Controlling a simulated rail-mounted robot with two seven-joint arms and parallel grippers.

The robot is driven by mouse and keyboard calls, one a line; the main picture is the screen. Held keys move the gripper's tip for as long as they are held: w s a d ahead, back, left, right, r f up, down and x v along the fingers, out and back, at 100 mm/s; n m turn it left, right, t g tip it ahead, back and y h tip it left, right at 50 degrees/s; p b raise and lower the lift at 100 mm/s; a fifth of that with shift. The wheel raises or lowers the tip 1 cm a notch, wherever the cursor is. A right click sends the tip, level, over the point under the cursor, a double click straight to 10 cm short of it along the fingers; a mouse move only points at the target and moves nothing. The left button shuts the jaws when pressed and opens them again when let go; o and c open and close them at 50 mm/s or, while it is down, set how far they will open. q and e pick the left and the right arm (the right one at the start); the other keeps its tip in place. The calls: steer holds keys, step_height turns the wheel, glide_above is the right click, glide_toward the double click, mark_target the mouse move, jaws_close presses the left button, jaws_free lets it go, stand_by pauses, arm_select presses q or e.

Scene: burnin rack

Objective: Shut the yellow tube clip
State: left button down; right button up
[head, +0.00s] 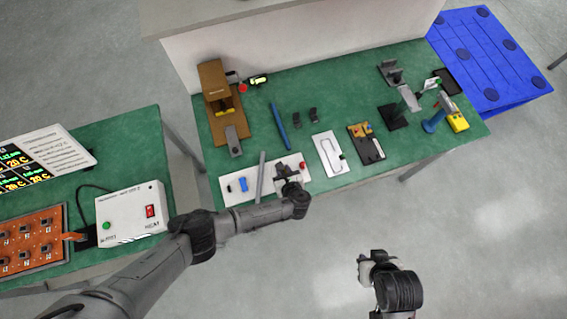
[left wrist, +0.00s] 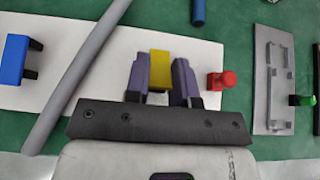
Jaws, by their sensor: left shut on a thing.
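The yellow tube clip (left wrist: 160,70) is between the two fingers of my left gripper (left wrist: 159,82) in the left wrist view. The fingers are shut on its sides, over the white board (left wrist: 215,48). Its lower part is hidden by my gripper. In the head view my left gripper (head: 289,179) is over the right part of the white board (head: 229,198), and the clip cannot be made out. A grey tube (left wrist: 78,75) lies slantwise across the board, left of the clip and apart from it. My right gripper (head: 366,265) hangs over the floor, away from the table; its fingers are unclear.
On the board, a blue clip (left wrist: 17,59) is left of the tube and a red piece (left wrist: 222,80) is close right of my gripper. A grey plate (left wrist: 273,95) with a green knob (left wrist: 302,100) lies further right. A blue rod (head: 279,128) lies behind.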

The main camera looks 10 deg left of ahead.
arm_select(q)
steer(key=c, duration=1)
jaws_free()
steer(key=shift+o, duration=0.2)
steer(key=p+v, duration=0.2)
steer(key=v, duration=1.1)
steer(key=shift+s+r, duration=0.2)
steer(key=shift+s, duration=0.15)
steer(key=shift+w+d, duration=0.1)
